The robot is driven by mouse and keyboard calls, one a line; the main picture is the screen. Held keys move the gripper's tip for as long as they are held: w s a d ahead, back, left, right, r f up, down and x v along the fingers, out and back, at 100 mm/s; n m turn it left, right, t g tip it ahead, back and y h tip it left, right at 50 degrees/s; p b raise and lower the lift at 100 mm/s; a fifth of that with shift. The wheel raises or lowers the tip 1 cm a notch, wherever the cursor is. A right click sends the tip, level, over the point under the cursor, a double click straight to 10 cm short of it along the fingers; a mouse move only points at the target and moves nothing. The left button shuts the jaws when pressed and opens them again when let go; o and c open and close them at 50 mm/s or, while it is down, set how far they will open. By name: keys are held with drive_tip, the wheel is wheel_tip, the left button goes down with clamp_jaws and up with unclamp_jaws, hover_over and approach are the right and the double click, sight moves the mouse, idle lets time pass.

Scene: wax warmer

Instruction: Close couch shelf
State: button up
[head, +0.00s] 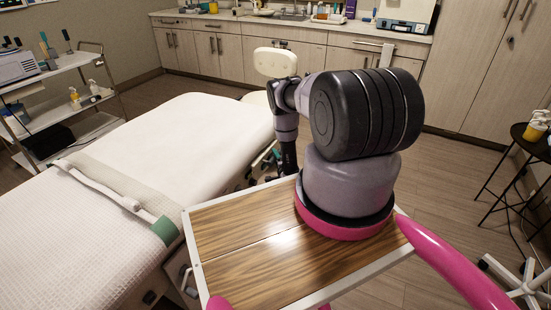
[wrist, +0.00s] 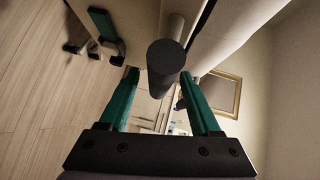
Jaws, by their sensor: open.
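The white padded couch (head: 190,130) fills the left and middle of the head view, with a covered strip and a bar with a green end lying across it. I cannot pick out its shelf for certain; my arm hides part of the couch's right side. In the wrist view my gripper (wrist: 160,74) is open, with two green fingers apart. A dark round-ended cylinder (wrist: 166,62) shows between or just beyond the fingertips, with a pale tube behind it. I cannot tell whether they touch. In the head view my gripper is not clearly visible behind my arm.
A white trolley (head: 68,88) stands at the left. Wooden cabinets with a counter (head: 310,25) line the back. A black stool-like table (head: 530,140) stands at the right. Open wooden floor (head: 450,165) lies right of my arm. A green-and-dark bracket (wrist: 103,28) shows upper left in the wrist view.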

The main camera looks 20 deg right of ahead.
drive_tip(key=shift+w, duration=0.35)
clamp_jaws()
idle(1.2)
